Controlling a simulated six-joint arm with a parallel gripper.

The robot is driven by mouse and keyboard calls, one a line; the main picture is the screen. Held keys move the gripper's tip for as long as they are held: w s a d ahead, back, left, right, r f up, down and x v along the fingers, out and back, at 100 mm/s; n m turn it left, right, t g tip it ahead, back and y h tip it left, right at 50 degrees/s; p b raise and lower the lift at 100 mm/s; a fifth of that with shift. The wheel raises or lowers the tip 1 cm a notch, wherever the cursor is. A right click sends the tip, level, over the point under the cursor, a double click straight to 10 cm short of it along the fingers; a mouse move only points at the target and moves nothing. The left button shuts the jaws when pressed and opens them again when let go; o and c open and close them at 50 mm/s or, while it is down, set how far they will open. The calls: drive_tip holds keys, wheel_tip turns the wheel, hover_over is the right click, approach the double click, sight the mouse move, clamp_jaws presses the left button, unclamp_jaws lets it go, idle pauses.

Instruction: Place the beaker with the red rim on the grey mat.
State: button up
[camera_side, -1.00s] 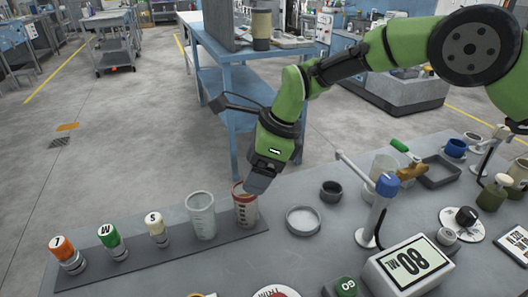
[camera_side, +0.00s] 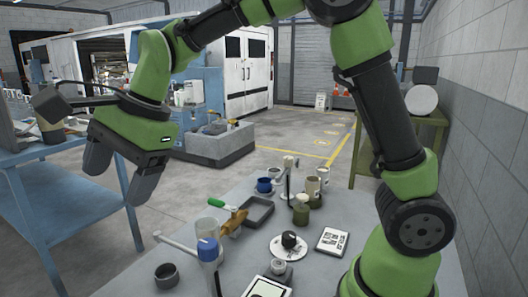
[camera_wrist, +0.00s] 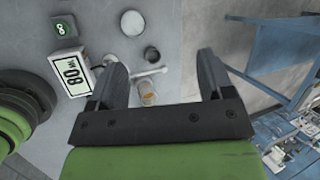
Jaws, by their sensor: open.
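My gripper (camera_side: 120,178) is open and empty at the left of the side view, its two grey fingers well apart and raised above the bench. In the wrist view my gripper (camera_wrist: 172,72) is also open, with no object held between its fingers. The beaker with the red rim is not visible in either view now. I cannot make out the grey mat in either view now.
The wrist view shows a pale dish (camera_wrist: 132,22) and the display box (camera_wrist: 72,72).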

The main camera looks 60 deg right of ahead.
drive_tip(key=s+d+r+n+t+h, duration=0.1)
drive_tip(key=s+d+n, duration=0.4)
drive_tip(key=s, duration=0.5)
drive_tip(key=s+d+r+n+t, duration=0.2)
drive_tip(key=s+d+n, duration=0.3)
drive_tip(key=s, duration=0.5)
drive_tip(key=shift+s+d+n+h, duration=0.2)
drive_tip(key=shift+d+n+h, duration=0.15)
drive_tip(key=shift+n, duration=0.65)
